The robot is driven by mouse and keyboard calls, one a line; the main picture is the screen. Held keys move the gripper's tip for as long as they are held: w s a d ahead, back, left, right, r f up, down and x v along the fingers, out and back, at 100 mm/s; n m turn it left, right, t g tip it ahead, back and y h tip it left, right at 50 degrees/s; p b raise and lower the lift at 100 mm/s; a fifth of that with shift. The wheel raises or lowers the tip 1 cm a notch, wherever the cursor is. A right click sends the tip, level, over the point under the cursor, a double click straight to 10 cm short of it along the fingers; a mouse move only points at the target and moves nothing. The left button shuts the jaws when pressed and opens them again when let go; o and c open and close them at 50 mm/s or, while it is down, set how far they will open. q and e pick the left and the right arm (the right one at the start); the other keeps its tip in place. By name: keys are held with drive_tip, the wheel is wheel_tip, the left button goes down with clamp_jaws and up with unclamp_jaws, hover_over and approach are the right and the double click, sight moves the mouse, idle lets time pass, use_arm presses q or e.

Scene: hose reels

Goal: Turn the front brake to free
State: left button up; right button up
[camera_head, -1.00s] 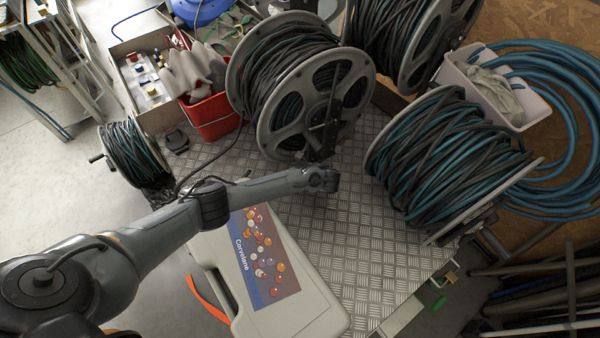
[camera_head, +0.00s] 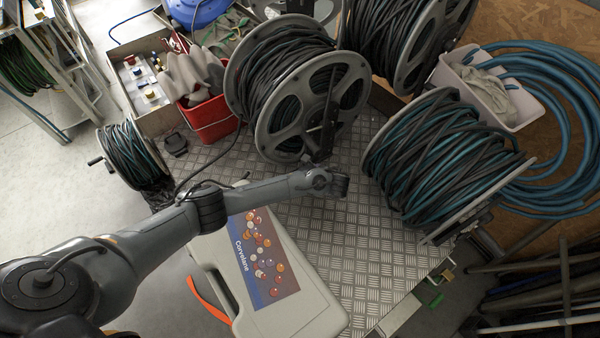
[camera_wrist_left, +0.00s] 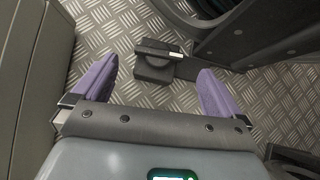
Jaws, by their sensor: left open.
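A small dark brake-like part (camera_wrist_left: 155,65) lies on the tread plate in the left wrist view. In the head view my left wrist hides the fingers and this part, beside the foot of the middle grey reel (camera_head: 300,95). My right gripper is not in view.
A pale case (camera_head: 305,312) lies below my left arm. A reel of black and teal hose (camera_head: 440,160) stands right, a small reel (camera_head: 130,155) left. A red bucket (camera_head: 212,117) stands behind. Bare tread plate (camera_head: 350,240) lies between case and right reel.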

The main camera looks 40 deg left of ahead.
use_arm(q)
drive_tip(key=shift+p+v, duration=0.3)
drive_tip(key=shift+v, duration=2.1)
